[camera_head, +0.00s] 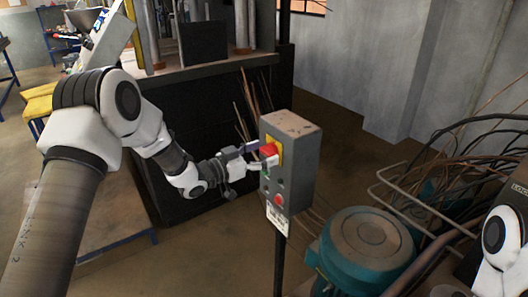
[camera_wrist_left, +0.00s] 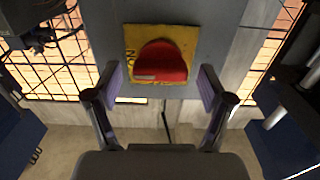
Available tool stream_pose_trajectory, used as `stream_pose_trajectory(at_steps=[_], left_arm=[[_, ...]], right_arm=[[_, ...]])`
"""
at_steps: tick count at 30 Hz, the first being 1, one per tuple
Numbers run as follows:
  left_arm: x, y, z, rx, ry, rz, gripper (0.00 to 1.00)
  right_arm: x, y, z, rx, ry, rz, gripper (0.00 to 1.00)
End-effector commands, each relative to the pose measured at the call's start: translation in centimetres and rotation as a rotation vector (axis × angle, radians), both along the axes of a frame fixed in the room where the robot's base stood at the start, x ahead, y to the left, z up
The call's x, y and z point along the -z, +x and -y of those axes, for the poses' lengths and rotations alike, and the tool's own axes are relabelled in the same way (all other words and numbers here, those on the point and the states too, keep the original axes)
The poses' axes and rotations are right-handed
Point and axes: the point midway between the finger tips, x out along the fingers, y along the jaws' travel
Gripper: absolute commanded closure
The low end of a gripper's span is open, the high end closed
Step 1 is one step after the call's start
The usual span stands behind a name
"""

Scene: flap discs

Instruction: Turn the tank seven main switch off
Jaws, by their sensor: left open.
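The switch box (camera_head: 296,150) is a grey metal box on a dark post, with a white label below it. Its main switch (camera_head: 270,150) is a red knob on a yellow plate (camera_wrist_left: 130,42). In the left wrist view the red knob (camera_wrist_left: 161,62) sits ahead, between and slightly beyond my open fingers. My left gripper (camera_head: 262,157) is at the front of the box, with its fingers either side of the knob; the left wrist view also shows the gripper (camera_wrist_left: 160,90). Whether the fingers touch the knob cannot be told. My right gripper is not in view.
A red button (camera_head: 279,200) and a green one sit lower on the box. A teal motor (camera_head: 366,250) stands right of the post. Tangled cables and bent pipes (camera_head: 420,190) fill the right side. A large black machine (camera_head: 215,140) stands behind my left arm.

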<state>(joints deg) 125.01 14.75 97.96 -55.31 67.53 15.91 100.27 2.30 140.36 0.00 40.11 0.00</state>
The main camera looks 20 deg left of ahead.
Motion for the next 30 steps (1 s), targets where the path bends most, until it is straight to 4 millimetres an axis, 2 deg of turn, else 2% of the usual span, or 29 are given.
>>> stream_pose_trajectory(at_steps=[6,7,9,12,23,30], left_arm=[[0.03,0.17,0.11,-0.001,-0.001,-0.001,0.19],[0.03,0.17,0.11,-0.001,-0.001,-0.001,0.22],[0.04,0.16,0.1,-0.001,-0.001,-0.001,0.47],[0.05,0.15,0.1,-0.001,-0.001,-0.001,0.79],[-0.02,0.15,0.08,-0.001,-0.018,-0.014,0.79],[-0.08,0.19,0.05,-0.001,-0.098,-0.076,0.79]], right_arm=[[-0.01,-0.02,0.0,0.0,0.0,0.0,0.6],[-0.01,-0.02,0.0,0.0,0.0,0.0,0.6],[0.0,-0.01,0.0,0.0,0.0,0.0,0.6],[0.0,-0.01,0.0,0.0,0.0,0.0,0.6],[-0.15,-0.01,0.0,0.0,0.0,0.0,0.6],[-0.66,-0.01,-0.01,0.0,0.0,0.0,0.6]])
